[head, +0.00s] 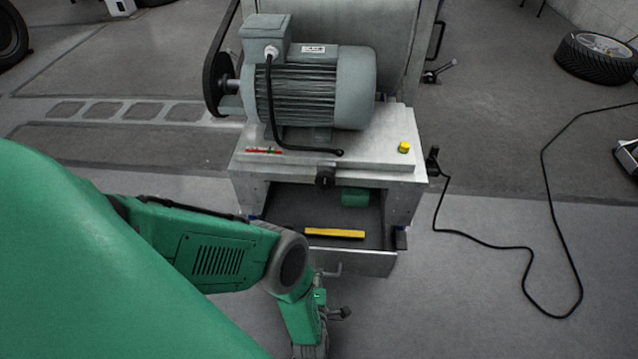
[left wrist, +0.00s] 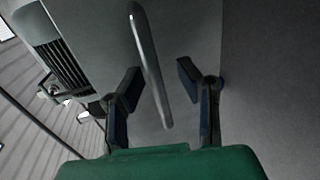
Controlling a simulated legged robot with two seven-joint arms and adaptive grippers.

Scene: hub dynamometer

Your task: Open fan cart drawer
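The fan cart (head: 322,168) stands in the middle of the head view, with its drawer (head: 374,264) pulled out so that its inside shows. A yellow bar (head: 334,233) and a green object (head: 355,197) lie in it. The drawer's grey handle (head: 330,271) sticks out from its front. In the left wrist view the handle (left wrist: 149,62) lies between the two spread fingers of my left gripper (left wrist: 158,72), with gaps on both sides. My left gripper (head: 341,313) shows only in part in the head view, below the handle. My right gripper is not in view.
A grey motor (head: 315,90) with a black cable stands on the cart top, beside a yellow knob (head: 404,147). A black cable (head: 560,220) curves over the floor at right. A tyre (head: 597,56) lies at the far right. The floor right of the drawer is otherwise clear.

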